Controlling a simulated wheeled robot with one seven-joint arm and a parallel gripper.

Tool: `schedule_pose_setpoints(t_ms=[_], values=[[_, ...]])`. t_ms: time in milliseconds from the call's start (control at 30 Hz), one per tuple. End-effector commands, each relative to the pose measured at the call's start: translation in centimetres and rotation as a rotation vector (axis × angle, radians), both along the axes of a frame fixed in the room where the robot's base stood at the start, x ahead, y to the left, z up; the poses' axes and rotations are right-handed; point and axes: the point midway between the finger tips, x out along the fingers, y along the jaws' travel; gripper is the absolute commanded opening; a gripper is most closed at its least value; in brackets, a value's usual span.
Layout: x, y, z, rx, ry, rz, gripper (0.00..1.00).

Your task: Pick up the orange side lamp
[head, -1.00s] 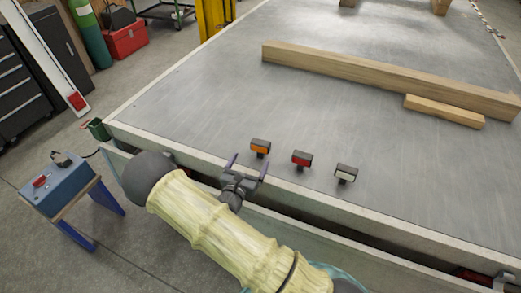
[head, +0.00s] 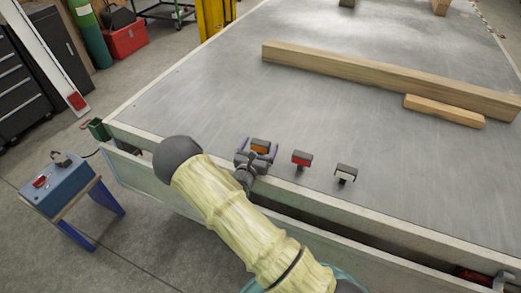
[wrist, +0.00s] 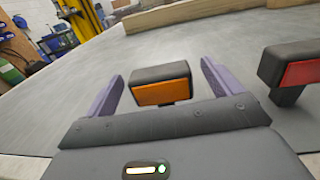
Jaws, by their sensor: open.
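The orange side lamp (head: 260,145) stands on the grey trailer bed near its front edge, leftmost of three lamps. It has a black body and an orange face, and also shows in the wrist view (wrist: 161,93). My gripper (head: 259,148) is open, with one purple finger on each side of the lamp. In the wrist view my gripper (wrist: 162,88) shows a gap between each finger and the lamp. The lamp's lower part is hidden behind the gripper body.
A red lamp (head: 302,159) stands close to the right, and a white lamp (head: 346,172) farther right. A long wooden beam (head: 380,78) and a short wooden block (head: 444,111) lie farther back. The bed (head: 200,95) is clear to the left.

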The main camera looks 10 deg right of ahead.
Motion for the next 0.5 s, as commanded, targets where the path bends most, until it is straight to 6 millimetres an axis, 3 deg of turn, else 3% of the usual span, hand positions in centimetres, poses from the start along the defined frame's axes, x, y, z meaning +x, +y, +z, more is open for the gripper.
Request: schedule_pose_setpoints(t_ms=[133,500], values=[[1.26,-0.74,0.05,0.001,-0.002,0.000,0.91],[1.31,-0.75,0.03,0.001,-0.001,0.001,0.91]])
